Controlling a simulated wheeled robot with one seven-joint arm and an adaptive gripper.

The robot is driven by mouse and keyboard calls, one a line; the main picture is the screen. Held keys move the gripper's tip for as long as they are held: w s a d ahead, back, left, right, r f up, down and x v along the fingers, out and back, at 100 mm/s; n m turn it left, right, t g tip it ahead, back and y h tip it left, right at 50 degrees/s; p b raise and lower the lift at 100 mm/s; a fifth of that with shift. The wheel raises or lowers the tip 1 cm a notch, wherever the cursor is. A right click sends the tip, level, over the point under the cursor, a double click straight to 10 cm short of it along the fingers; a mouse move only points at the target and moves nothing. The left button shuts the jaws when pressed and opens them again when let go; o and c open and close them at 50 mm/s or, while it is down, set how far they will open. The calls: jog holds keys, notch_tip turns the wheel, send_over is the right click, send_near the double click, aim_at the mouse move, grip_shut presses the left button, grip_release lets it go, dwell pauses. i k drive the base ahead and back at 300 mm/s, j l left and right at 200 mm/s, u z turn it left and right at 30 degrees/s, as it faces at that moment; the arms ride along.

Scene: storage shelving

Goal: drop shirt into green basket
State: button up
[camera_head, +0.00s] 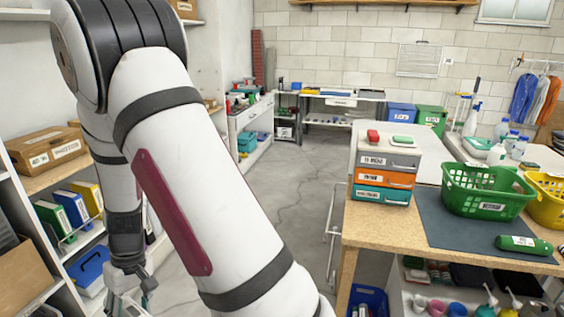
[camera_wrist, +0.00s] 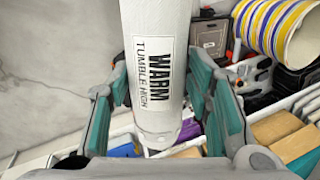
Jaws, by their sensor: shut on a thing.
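A white rolled bundle (camera_wrist: 155,25), with a label reading "WARM TUMBLE HIGH", stands out between the fingers in the wrist view. It looks like the rolled shirt, though its full shape is cut off at the top edge. My gripper (camera_wrist: 160,85) is shut on it, with a teal-padded finger on either side. In the head view my gripper (camera_head: 133,270) hangs low at the left, by the shelving, and the bundle cannot be made out there. The green basket (camera_head: 488,209) stands on the workbench at the right, far from my gripper, with its inside partly visible.
A drawer unit (camera_head: 384,178) stands left of the basket, and a yellow basket (camera_head: 546,207) stands right of it. A green bottle (camera_head: 523,244) lies on the dark mat (camera_head: 443,226). Shelving with boxes (camera_head: 45,147) is close at the left. The concrete floor (camera_head: 290,170) between is open.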

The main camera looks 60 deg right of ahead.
aim_at(485, 214)
jog(key=k+z, duration=0.1)
jog(key=z, duration=0.35)
jog(key=k+z, duration=0.1)
jog(key=z, duration=0.35)
jog(key=l+z, duration=0.1)
jog(key=z, duration=0.4)
jog(key=k+l+z, duration=0.15)
jog(key=z, duration=0.3)
jog(key=l+z, duration=0.1)
jog(key=z, duration=0.35)
